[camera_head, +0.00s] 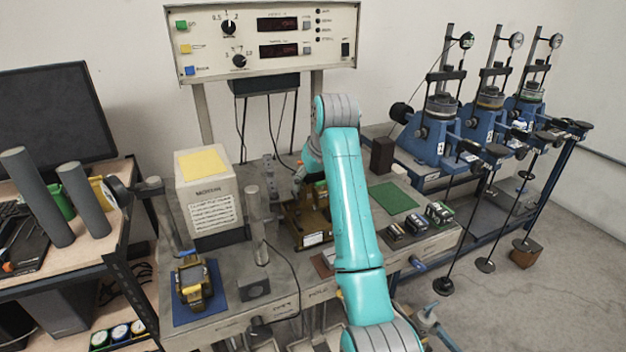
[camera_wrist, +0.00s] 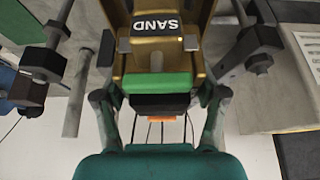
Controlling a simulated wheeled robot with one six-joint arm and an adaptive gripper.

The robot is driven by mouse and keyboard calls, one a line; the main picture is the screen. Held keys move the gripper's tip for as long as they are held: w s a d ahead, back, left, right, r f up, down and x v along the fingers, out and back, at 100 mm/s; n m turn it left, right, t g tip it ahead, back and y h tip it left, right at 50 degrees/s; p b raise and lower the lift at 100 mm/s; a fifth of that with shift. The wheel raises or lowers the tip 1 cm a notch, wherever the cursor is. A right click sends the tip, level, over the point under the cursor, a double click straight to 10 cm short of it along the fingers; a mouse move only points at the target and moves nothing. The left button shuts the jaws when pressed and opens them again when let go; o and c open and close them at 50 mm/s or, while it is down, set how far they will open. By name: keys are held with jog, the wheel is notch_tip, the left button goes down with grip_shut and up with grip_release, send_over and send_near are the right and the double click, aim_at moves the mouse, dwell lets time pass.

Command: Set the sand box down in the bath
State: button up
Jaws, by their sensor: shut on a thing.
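The sand box (camera_wrist: 157,27) shows in the wrist view, with a black top marked SAND, upside down in the picture. My gripper (camera_wrist: 160,100) is shut on it, one finger at each side of a green block. Brass-coloured walls, apparently the bath's (camera_wrist: 206,62), flank the box in that view. In the head view the brass bath (camera_head: 316,227) with a white label is at the middle of the bench, and my gripper (camera_head: 300,182) is right over it. My arm hides much of the box there. I cannot tell whether the box touches the bath floor.
A yellow-topped white block (camera_head: 210,200) stands left of the bath. A brass-coloured device (camera_head: 192,284) sits on a blue mat at the front left. A green mat (camera_head: 394,198) and several small boxes (camera_head: 438,213) lie to the right. A control panel (camera_head: 262,42) stands behind.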

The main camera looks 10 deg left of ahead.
jog(key=shift+f, duration=4.45)
jog(key=shift+f, duration=0.15)
jog(key=o, duration=1.5)
jog(key=shift+s+f, duration=0.1)
jog(key=shift+f, duration=0.1)
jog(key=shift+v, duration=3.85)
